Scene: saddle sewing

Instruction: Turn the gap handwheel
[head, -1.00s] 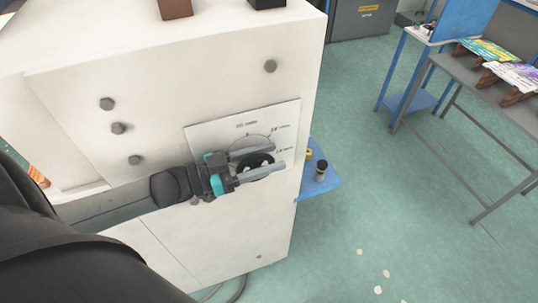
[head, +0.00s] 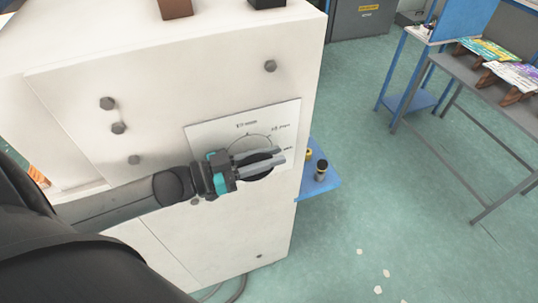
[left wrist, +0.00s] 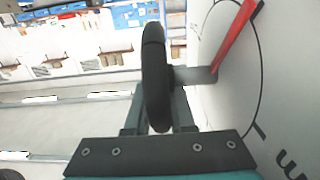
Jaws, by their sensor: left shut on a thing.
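The black gap handwheel (head: 262,174) sits on a pale dial plate (head: 212,134) on the side of the white machine. In the left wrist view the handwheel (left wrist: 155,75) shows edge-on, on a short grey shaft, with a red pointer (left wrist: 236,38) beside it against the plate. My left gripper (head: 280,156) reaches in from the left and is shut on the handwheel; its fingers hide part of the wheel and the dial marks. In the left wrist view the fingers lie on both sides of the rim. My right gripper is not in view.
The white machine body (head: 170,80) carries several bolts. A blue shelf (head: 316,187) with a small dark-and-yellow item (head: 321,170) juts out just right of the plate. A grey table (head: 470,85) stands farther right. The green floor between is mostly clear.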

